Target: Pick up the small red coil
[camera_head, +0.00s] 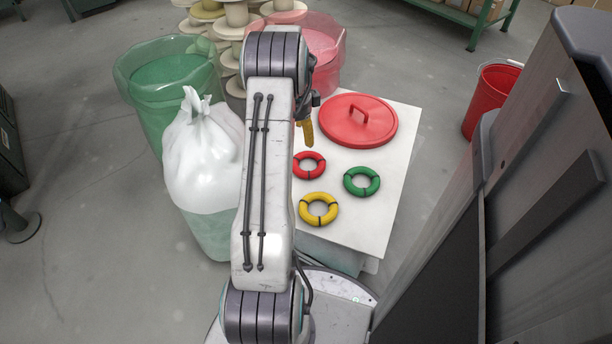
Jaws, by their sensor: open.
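The small red coil (309,165) is a ring with dark ties, lying flat on the white table top (385,215). My gripper (306,140) hangs above the table, just behind and above the red coil in the picture. One yellowish finger shows clearly; the rest of the gripper is hidden behind my arm. It is open, and I see nothing held in it. The red coil is fully in view apart from its left edge, close to my arm.
A green coil (361,181) and a yellow coil (318,209) lie near the red one. A red lid (358,121) with a handle lies at the back of the table. A tied white bag (203,160) and a green bin (165,75) stand left. A red bucket (490,98) stands right.

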